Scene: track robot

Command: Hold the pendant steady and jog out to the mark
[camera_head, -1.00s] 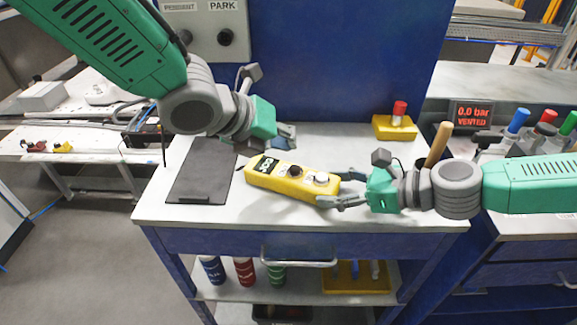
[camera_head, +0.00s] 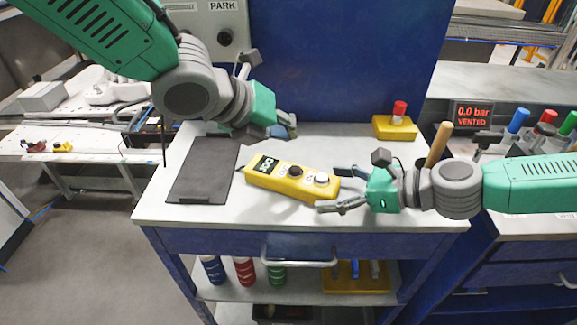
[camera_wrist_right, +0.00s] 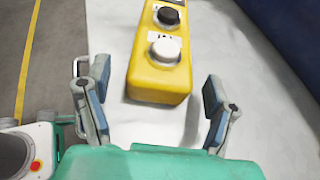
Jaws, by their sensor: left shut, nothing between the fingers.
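The yellow pendant (camera_head: 292,179) lies on the white table top, with a small dark display at its left end and a black and a white knob. It also shows in the right wrist view (camera_wrist_right: 160,55), its near end just ahead of the fingers. My right gripper (camera_head: 342,190) is open at the pendant's right end, fingers apart on either side and not touching it; in the wrist view the gap between its fingers (camera_wrist_right: 158,103) is empty. My left gripper (camera_head: 288,126) is shut and empty, above the table behind the pendant.
A dark grey pad (camera_head: 205,170) lies left of the pendant. A yellow box with a red button (camera_head: 395,126) stands at the back right, and a wooden handle (camera_head: 438,145) stands near my right wrist. A panel marked PARK (camera_head: 205,30) is behind my left arm. The table front is clear.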

